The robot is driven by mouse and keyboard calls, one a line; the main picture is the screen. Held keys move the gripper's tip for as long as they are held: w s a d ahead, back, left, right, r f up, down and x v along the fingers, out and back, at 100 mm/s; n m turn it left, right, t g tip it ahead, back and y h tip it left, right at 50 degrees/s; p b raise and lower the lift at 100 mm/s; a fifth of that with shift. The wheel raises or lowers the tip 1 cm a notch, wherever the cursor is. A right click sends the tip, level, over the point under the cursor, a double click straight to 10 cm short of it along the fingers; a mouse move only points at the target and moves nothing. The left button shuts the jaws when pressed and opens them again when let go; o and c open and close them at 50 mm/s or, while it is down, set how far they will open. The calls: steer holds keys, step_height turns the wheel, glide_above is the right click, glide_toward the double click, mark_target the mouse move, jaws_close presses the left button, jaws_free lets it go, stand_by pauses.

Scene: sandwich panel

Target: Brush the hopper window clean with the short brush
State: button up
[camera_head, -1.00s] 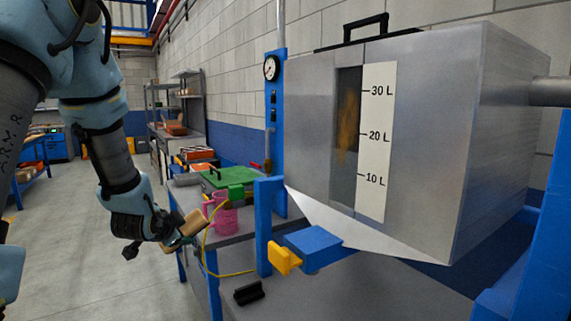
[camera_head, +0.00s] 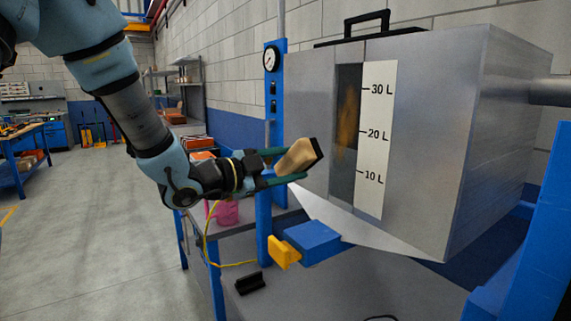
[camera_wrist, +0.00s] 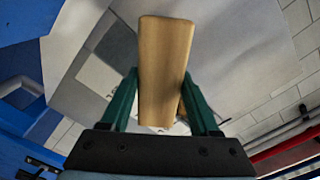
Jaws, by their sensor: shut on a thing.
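My gripper (camera_head: 285,166) is shut on the short brush (camera_head: 297,157), a tan wooden block with a dark bristle edge facing right. It is held in the air in front of the hopper's left part, apart from the window in the head view. In the wrist view the brush (camera_wrist: 165,70) stands between the two green fingers (camera_wrist: 160,105) and covers part of the hopper behind. The hopper (camera_head: 430,130) is a grey metal box. Its narrow dark window (camera_head: 346,185) has a brownish-yellow smear (camera_head: 347,120) on its upper and middle part, beside the white litre scale (camera_head: 377,140).
A blue post with a gauge (camera_head: 271,59) stands left of the hopper. A blue block with a yellow handle (camera_head: 284,252) juts out below it. A pink mug (camera_head: 226,212) is on the bench behind my arm. A small black object (camera_head: 250,283) lies on the lower surface.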

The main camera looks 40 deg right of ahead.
steer(key=d, duration=0.5)
steer(key=shift+s+d+p, duration=0.1)
steer(key=shift+s+p, duration=0.05)
steer(key=shift+p, duration=0.25)
steer(key=shift+d+b, duration=0.4)
steer(key=shift+d, duration=0.55)
stand_by(0.4)
steer(key=shift+s, duration=0.15)
